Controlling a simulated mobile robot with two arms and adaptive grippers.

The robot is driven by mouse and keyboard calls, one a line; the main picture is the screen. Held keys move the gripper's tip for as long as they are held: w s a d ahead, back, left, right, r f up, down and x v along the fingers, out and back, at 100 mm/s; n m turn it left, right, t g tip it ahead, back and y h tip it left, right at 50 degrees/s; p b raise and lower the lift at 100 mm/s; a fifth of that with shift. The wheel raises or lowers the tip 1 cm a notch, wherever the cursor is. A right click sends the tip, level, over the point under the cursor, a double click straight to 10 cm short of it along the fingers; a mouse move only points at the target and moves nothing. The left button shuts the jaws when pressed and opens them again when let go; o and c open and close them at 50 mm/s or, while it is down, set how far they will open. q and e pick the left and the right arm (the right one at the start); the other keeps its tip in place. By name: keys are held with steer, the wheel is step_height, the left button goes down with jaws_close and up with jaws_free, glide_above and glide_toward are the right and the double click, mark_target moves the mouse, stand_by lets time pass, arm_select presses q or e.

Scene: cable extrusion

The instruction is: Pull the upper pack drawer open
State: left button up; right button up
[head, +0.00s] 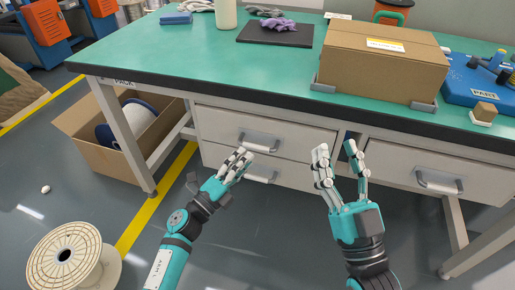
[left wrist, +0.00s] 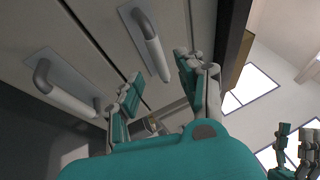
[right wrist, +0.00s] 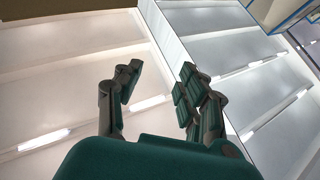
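The upper pack drawer (head: 215,124) is under the left part of the green bench and looks shut, with its front flush. Its grey bar handle (head: 260,140) also shows in the left wrist view (left wrist: 152,48). My left gripper (head: 236,160) is open just below and left of that handle. In the left wrist view its fingers (left wrist: 160,82) are spread to either side of the handle's near end; I cannot tell whether they touch it. My right gripper (head: 337,152) is open and empty in front of the gap between the drawer units.
A lower drawer handle (head: 258,175) sits just under the upper one. Another drawer (head: 405,172) is at the right. A cardboard box (head: 380,62) stands on the bench. An open carton (head: 85,122) and a cable spool (head: 65,258) are on the floor at left.

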mark_target(257, 147)
arm_select(q)
steer(key=shift+b+x, duration=0.4)
steer(key=shift+x, duration=2.7)
arm_select(e)
steer(key=shift+s+d+r+t+y, duration=0.15)
steer(key=shift+s+r+t+y, duration=0.45)
steer(key=shift+s+r+t, duration=0.9)
arm_select(q)
steer(key=shift+c, duration=0.4)
arm_select(e)
steer(key=shift+w+r, duration=0.1)
arm_select(q)
jaws_close()
